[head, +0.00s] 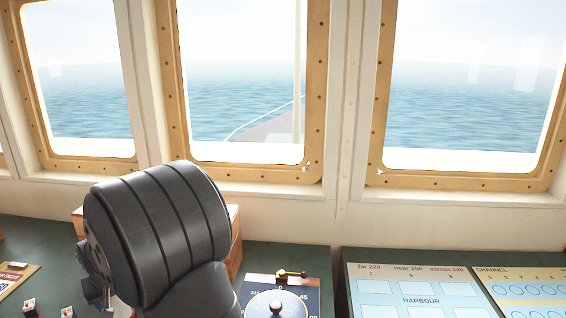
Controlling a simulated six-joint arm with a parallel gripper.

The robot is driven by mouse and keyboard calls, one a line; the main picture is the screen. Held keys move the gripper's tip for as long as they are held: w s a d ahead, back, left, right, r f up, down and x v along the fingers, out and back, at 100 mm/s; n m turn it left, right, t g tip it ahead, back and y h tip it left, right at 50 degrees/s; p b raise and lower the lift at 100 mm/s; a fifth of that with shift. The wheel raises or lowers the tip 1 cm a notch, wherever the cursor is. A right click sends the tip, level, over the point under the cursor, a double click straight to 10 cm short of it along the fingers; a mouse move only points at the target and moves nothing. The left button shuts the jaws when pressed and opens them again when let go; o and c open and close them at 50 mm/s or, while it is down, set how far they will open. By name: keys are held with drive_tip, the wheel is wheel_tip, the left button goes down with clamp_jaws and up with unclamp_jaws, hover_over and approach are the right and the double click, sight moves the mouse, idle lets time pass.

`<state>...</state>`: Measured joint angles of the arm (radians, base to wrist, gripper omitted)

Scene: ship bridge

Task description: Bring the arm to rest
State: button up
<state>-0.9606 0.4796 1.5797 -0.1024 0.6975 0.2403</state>
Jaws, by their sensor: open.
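A large dark grey link of my arm fills the lower left middle of the head view. Part of my gripper (97,288) shows as dark jointed pieces at the left edge of this link. The link hides much of it, and I see nothing held in the visible part. The fingertips are hard to make out.
A wooden box (236,240) stands behind my arm on the dark green console. A blue dial plate (308,290) with a round knob and a small brass lever is right of my arm. Charts (415,276) lie at the right. Small switches (30,306) and a clipboard (22,270) are at left.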

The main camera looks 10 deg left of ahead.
drive_tip(key=shift+r, duration=1.85)
wheel_tip(320, 180, down, 3)
drive_tip(key=shift+d+f, duration=0.1)
drive_tip(key=v, duration=1)
drive_tip(key=shift+s+r, duration=0.15)
drive_tip(key=shift+r, duration=0.1)
